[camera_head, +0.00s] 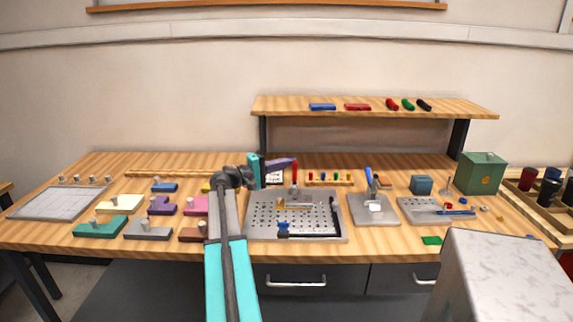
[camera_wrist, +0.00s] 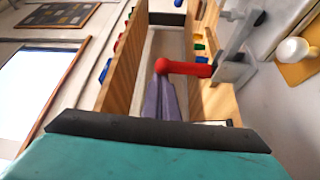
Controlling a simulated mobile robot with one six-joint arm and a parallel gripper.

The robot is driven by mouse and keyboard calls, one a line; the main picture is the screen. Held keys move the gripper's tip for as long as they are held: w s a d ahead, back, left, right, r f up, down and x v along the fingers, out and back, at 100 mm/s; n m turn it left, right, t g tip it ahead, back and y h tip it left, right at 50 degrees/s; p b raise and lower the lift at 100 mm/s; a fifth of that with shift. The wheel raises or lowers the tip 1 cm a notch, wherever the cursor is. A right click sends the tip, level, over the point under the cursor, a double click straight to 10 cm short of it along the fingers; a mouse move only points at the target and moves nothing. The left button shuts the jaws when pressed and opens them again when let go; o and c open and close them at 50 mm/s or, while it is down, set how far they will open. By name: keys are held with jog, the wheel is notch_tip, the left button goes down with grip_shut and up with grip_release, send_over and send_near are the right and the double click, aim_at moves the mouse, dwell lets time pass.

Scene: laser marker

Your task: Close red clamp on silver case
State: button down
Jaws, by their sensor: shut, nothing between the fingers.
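The red clamp handle (camera_head: 295,171) stands roughly upright at the back of the silver perforated plate (camera_head: 335,213), the likely silver case. In the wrist view the red handle (camera_wrist: 188,69) ends in a round knob and joins a grey metal clamp body (camera_wrist: 235,68). My gripper (camera_head: 294,161) has purple fingers, shut and empty, beside the handle's top. In the wrist view my gripper's fingertips (camera_wrist: 162,80) lie against or just in front of the knob; I cannot tell whether they touch.
A wooden shelf (camera_head: 375,108) spans above the back of the bench. A blue-handled press (camera_head: 369,180) stands to the right of the plate. A small rack (camera_head: 330,183) with coloured pieces stands behind the plate. Several coloured blocks lie to the left.

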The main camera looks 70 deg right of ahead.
jog(key=shift+w+d, duration=0.85)
jog(key=shift+d, duration=0.9)
jog(key=b+v, duration=0.1)
jog(key=v, duration=0.9)
jog(key=shift+d+r, duration=0.1)
jog(key=shift+r, duration=0.1)
